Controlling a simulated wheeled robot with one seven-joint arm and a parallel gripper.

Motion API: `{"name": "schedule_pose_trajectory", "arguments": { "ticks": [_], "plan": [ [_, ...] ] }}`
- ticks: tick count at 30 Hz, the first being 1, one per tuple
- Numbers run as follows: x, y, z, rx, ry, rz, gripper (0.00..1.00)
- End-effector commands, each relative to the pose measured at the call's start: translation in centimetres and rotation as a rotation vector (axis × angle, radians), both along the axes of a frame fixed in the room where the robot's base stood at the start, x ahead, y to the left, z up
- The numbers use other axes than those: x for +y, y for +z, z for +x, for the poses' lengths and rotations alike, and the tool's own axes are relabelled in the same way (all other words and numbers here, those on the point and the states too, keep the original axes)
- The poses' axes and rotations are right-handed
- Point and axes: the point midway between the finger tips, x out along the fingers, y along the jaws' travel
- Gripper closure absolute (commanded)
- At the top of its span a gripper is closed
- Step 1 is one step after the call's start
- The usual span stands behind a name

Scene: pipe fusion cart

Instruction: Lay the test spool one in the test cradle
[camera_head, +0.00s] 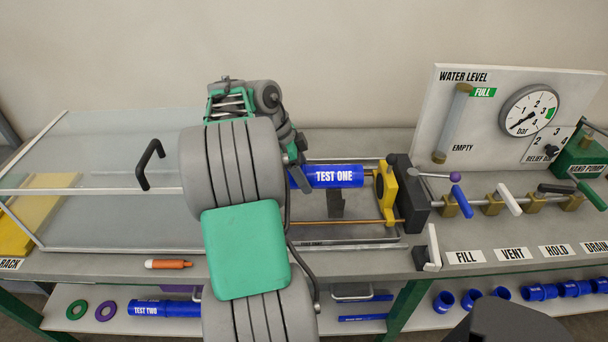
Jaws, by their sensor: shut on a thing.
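The test spool one (336,176) is a blue pipe with a white "TEST ONE" label, lying level in the middle of the camera_head view. Its right end is close to the yellow clamp block (386,192); I cannot tell whether they touch. The test cradle (336,204) shows as a dark support under the spool. Whether the spool rests on it is unclear. My gripper (299,178) is at the spool's left part, shut on it. The fingers and the spool's left end are mostly hidden by my arm.
A clear cover with a black handle (149,164) stands left. A gauge panel (500,120) and valves with coloured levers (508,199) stand right. An orange-handled tool (168,264) lies at the front edge. The test two spool (165,308) is on the lower shelf.

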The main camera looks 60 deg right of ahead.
Motion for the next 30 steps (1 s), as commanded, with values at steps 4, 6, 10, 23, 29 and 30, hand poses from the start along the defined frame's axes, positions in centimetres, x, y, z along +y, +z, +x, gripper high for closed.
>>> {"name": "schedule_pose_trajectory", "arguments": {
  "ticks": [4, 6, 10, 23, 29, 30],
  "plan": [
    [0.0, -0.3, 0.0, -0.001, -0.001, -0.001, 1.0],
    [0.0, -0.5, 0.0, -0.001, -0.001, -0.001, 1.0],
    [0.0, -0.8, 0.0, -0.001, -0.001, -0.001, 1.0],
    [0.0, -1.9, 0.0, -0.001, -0.001, -0.001, 1.0],
    [0.0, -2.3, 0.0, -0.001, -0.001, -0.001, 1.0],
    [0.0, -2.4, 0.0, -0.001, -0.001, -0.001, 1.0]
  ]
}}
